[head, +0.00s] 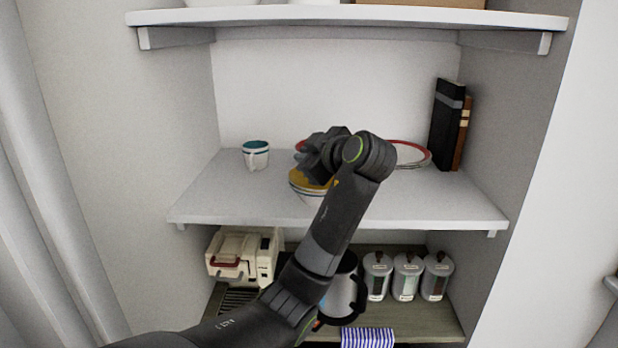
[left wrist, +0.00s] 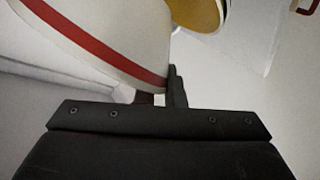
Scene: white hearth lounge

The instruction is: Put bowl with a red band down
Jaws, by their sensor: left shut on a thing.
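The white bowl with a red band (left wrist: 110,45) fills the upper left of the left wrist view, close and tilted in that picture. In the head view only a small red-edged part of it (head: 300,145) shows behind my left gripper (head: 318,152). My left gripper is shut on this bowl at its edge; the fingers (left wrist: 175,88) show small and dark against it in the left wrist view. The gripper is over the middle shelf (head: 240,205). I cannot tell whether the bowl touches the shelf. My right gripper is not in view.
A bowl with a yellow inside (head: 308,195) stands just in front of the gripper. A red-rimmed plate (head: 414,154) and upright books (head: 446,125) are to the right. The upper shelf (head: 350,16) overhangs. The shelf's front right is clear.

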